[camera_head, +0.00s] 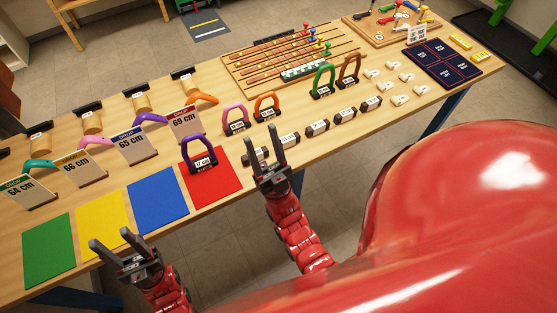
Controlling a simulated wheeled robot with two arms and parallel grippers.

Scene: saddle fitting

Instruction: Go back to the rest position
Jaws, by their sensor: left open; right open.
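My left gripper (114,248) is open and empty. In the head view it shows at the table's front edge, in front of the yellow mat (101,218). My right gripper (262,163) is open with nothing seen between its fingers. It shows over the front edge, right of the red mat (226,185). A purple saddle arch (199,154) with a label stands on the back part of the red mat, apart from both grippers. The green mat (49,250) and the blue mat (159,201) look empty.
Pink (236,118), orange (267,106), green (323,80) and brown (348,70) arches stand right. Dark labelled blocks (317,128) line the front. Floor is clear before the table.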

